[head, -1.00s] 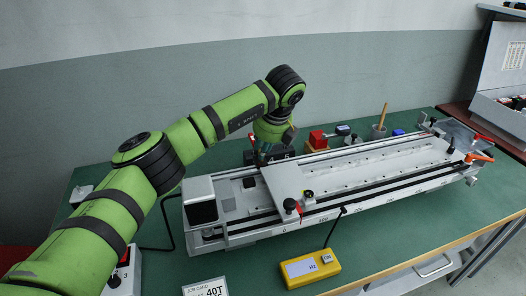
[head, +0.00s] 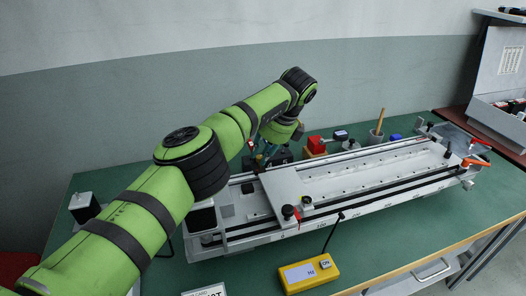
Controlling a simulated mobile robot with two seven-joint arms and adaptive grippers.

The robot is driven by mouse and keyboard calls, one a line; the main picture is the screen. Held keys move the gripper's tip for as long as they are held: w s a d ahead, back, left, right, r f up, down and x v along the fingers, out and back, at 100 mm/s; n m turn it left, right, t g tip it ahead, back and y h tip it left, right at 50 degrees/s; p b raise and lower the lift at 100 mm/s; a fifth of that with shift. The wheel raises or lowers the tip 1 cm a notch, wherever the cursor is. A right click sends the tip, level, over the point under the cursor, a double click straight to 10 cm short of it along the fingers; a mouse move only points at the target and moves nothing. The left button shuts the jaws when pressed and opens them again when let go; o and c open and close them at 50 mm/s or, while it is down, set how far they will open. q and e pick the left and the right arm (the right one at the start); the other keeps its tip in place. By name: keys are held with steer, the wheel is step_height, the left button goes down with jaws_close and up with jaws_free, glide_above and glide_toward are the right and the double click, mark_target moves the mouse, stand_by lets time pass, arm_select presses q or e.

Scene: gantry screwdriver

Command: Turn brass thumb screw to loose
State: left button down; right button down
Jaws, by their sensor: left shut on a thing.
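My left gripper (head: 263,155) points down at the far end of the grey gantry bridge (head: 287,188), beside a dark block (head: 281,154). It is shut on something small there. The fingers and my wrist hide it; by its place it is most likely the brass thumb screw, which I cannot make out clearly. The bridge lies across the long pale rail bed (head: 370,165). On its near end are a black knob with red (head: 289,211) and a small dark-topped fitting (head: 306,199). My right gripper is not in view.
A yellow box (head: 308,275) with a display stands in front of the rail bed. A red object (head: 316,144), a grey cup (head: 375,137) and a blue block (head: 395,138) stand behind it. The green table (head: 400,238) is clear at front right.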

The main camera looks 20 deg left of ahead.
arm_select(q)
steer(key=shift+w+a+r, duration=0.15)
steer(key=shift+a+r, duration=0.05)
steer(key=c, duration=1.1)
jaws_free()
steer(key=shift+f, duration=0.15)
steer(key=shift+d+r, duration=0.15)
steer(key=shift+r, duration=0.05)
steer(key=v, duration=0.7)
